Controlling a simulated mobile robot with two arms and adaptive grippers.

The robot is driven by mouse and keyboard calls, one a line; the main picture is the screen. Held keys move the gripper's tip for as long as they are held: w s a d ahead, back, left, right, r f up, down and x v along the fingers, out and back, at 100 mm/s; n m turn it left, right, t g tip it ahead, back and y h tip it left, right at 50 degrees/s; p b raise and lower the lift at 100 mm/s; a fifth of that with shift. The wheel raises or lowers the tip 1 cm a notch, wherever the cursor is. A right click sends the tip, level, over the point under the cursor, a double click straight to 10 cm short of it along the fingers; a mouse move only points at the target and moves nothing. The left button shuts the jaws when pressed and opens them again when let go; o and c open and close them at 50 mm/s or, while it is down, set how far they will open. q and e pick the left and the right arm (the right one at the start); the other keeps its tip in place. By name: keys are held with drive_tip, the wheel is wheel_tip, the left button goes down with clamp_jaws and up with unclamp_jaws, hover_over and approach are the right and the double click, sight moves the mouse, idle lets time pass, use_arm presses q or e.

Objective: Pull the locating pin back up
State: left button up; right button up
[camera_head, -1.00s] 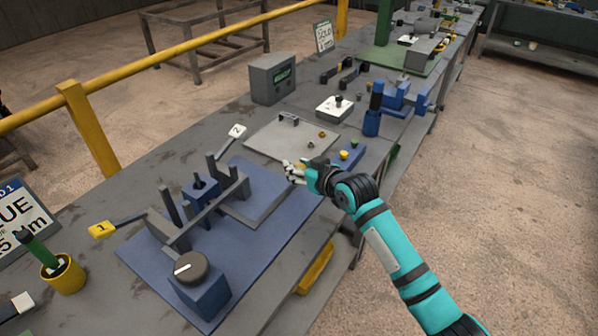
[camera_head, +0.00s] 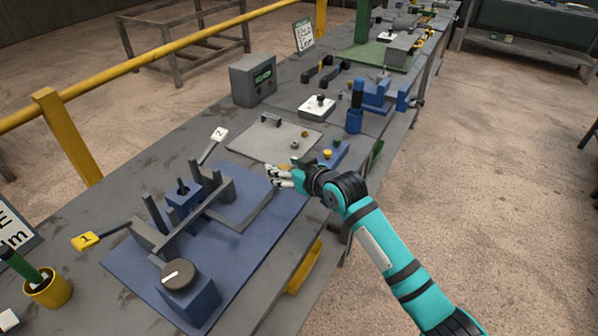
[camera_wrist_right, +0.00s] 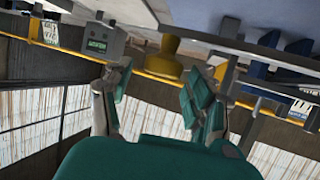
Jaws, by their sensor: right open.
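A blue fixture plate (camera_head: 140,272) lies on the near bench. On it stands a small blue block (camera_head: 178,205) with a short dark pin (camera_head: 182,188) in its top, which looks like the locating pin; how far it sticks up is hard to tell. Grey upright posts and a grey bar stand around the block. My right gripper (camera_head: 273,176) is above the fixture's far right corner, well to the right of the pin and apart from it. In the wrist view the right gripper (camera_wrist_right: 158,82) is open, with nothing between its fingers. My left gripper is not in view.
A knob box (camera_head: 190,300) stands at the plate's near end. Lever arms carry a yellow tag 1 (camera_head: 87,240) and a white tag 2 (camera_head: 219,134). A grey plate (camera_head: 262,140) and a grey display box (camera_head: 252,80) lie beyond.

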drive_tip(key=v, duration=1.1)
